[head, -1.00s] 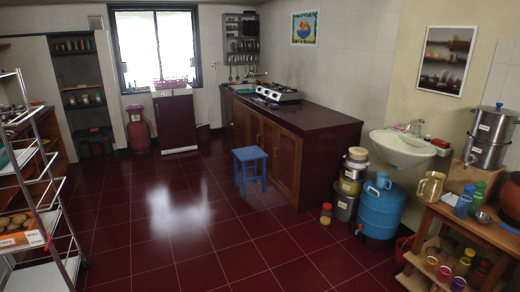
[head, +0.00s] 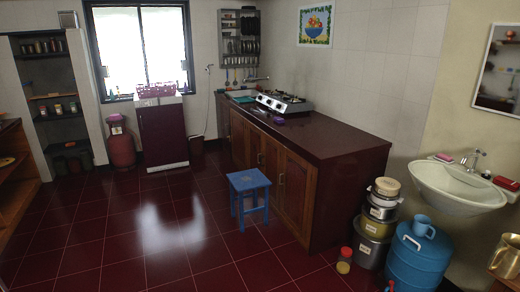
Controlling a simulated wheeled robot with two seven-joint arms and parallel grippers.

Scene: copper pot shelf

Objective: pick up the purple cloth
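A small purple item (head: 278,121), which may be the purple cloth, lies on the dark red countertop (head: 335,137) just in front of the stove. It is too small to tell its shape or material. Neither of my grippers shows in the head view.
A blue stool (head: 249,181) stands on the floor before the counter's wooden doors. Stacked pots (head: 377,222), a blue drum (head: 418,258) and a small jar (head: 344,261) stand right of the counter. The stove (head: 284,102) is on the counter. The tiled floor (head: 140,235) at left is clear.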

